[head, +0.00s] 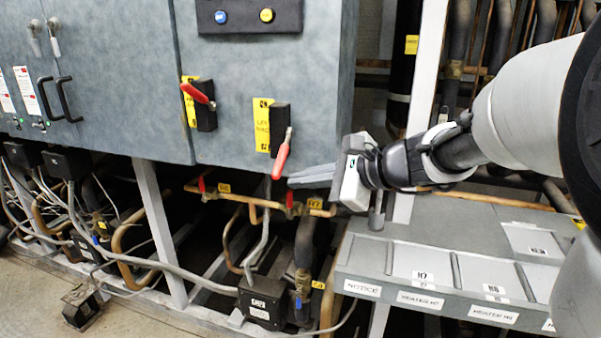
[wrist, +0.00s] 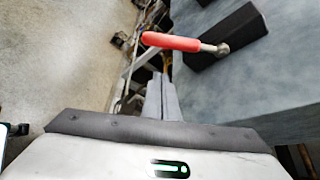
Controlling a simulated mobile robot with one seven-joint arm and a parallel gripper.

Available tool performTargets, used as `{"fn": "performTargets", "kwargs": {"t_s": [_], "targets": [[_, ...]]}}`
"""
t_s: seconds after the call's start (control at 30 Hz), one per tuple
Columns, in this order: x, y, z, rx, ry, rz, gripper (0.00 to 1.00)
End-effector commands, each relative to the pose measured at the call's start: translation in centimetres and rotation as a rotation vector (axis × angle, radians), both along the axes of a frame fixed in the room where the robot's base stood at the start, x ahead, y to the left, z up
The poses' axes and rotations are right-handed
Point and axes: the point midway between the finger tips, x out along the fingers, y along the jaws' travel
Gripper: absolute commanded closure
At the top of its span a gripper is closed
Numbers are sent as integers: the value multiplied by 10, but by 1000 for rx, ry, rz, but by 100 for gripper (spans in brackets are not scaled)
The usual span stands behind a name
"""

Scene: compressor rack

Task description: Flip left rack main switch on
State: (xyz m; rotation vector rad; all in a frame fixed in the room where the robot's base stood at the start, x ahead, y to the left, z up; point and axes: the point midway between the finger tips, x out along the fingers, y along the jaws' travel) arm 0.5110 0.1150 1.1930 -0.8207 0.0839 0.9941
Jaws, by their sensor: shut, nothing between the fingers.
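The left rack main switch has a black base (head: 279,122) and a red lever handle (head: 281,158) on the grey cabinet front, beside a yellow label (head: 262,125) reading "LEFT RACK". The handle hangs down and slightly tilted from its pivot. My gripper (head: 290,177) comes in from the right, its fingertips close to the lower end of the handle. In the wrist view the fingers (wrist: 162,82) are shut together and empty. The red handle (wrist: 172,41) lies across the view just beyond the fingertips, with the black base (wrist: 227,37) at upper right. I cannot tell whether fingertips and handle touch.
A second red-handled switch (head: 198,94) with a yellow label is to the left. A dark panel (head: 248,15) with blue and yellow buttons is above. Copper pipes (head: 258,202) run under the cabinet. A grey labelled heater panel (head: 440,270) stands below my arm.

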Motion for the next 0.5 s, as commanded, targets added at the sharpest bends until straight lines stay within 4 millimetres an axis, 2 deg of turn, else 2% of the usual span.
{"fn": "performTargets", "kwargs": {"t_s": [0.03,0.13,0.3,0.5], "targets": [[-6,3,14,0,-6,0,100],[-13,8,24,0,-5,1,100],[-18,13,33,0,-3,0,100],[-20,13,34,0,-2,-1,100]]}}
